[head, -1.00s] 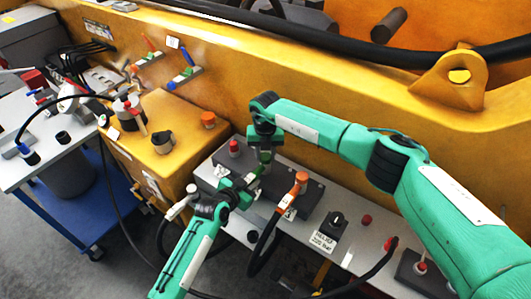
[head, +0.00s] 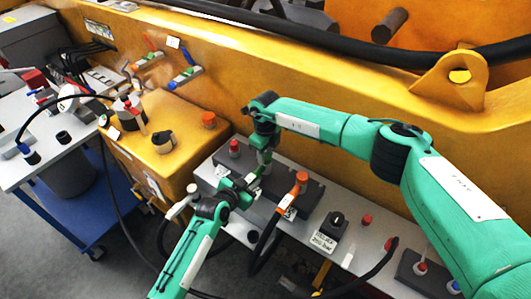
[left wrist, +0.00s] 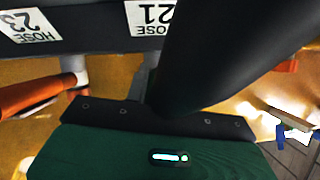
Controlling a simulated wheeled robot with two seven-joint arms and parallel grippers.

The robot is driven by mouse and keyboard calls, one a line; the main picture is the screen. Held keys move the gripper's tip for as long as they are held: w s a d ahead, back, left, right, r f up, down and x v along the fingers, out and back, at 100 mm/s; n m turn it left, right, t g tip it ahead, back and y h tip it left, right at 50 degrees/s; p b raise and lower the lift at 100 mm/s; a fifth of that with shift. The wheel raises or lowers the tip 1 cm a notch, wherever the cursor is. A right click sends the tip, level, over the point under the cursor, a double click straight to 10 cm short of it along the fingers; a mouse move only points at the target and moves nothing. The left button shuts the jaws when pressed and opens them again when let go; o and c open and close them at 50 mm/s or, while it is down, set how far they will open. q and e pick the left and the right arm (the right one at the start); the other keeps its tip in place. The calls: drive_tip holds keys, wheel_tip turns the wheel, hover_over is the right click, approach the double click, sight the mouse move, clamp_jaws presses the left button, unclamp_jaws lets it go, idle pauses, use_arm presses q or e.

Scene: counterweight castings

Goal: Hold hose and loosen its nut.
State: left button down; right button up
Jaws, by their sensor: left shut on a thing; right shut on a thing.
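My left gripper (head: 254,184) is shut on a black hose (left wrist: 222,52), which fills the middle of the left wrist view. Its fingers are mostly hidden in the head view. My right gripper (head: 263,164) points down just above it and is shut at the top of the same hose. The nut is hidden between its fingers. The dark block (head: 313,190) behind the hose carries labels reading HOSE 21 (left wrist: 153,16) and HOSE 23 (left wrist: 28,24).
A hose with an orange end (head: 301,179) stands close to the right of my grippers. A red cap (head: 234,147) is at the block's left. A black box with a pressure label (head: 336,221) sits farther right. The yellow frame (head: 330,100) rises behind.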

sight(266, 156)
drive_tip(key=shift+n, duration=2.2)
drive_tip(key=o, duration=1)
wheel_tip(266, 156, up, 12)
use_arm(q)
drive_tip(key=c, duration=1.1)
unclamp_jaws()
